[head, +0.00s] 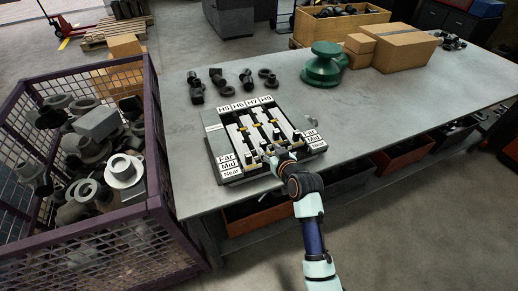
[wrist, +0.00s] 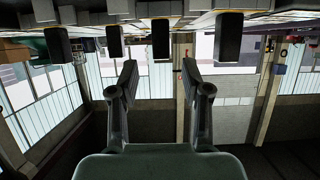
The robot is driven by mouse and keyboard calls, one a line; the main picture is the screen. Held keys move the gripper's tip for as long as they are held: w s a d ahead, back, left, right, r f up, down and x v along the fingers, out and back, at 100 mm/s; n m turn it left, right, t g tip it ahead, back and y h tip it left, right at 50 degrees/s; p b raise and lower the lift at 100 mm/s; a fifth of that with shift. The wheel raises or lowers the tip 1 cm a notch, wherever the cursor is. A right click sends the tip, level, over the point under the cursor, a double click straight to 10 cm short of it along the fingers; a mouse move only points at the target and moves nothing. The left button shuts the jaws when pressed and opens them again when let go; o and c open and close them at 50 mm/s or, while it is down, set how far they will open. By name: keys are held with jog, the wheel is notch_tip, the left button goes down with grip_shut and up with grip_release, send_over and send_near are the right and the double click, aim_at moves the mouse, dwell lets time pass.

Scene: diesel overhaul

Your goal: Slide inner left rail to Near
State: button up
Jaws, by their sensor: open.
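My gripper (head: 272,158) is at the fixture's near edge, partly hiding the rail ends. In the wrist view, which looks upside down, my gripper (wrist: 158,68) is open and empty. A dark handle (wrist: 160,40) lines up with the gap between its fingers, apparently beyond the tips; contact cannot be told.
Other dark handles (wrist: 114,42) hang to either side in the wrist view. Small dark parts (head: 245,78) and a green part (head: 323,65) stand behind the fixture, with cardboard boxes (head: 405,50) farther right. A purple mesh crate (head: 155,140) flanks the bench's left. The bench right of the fixture is clear.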

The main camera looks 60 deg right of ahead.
aim_at(264, 145)
jog(key=b+x, duration=0.1)
jog(key=x, duration=0.5)
jog(key=shift+w+d+f, duration=0.15)
jog(key=shift+w, duration=0.15)
grip_shut()
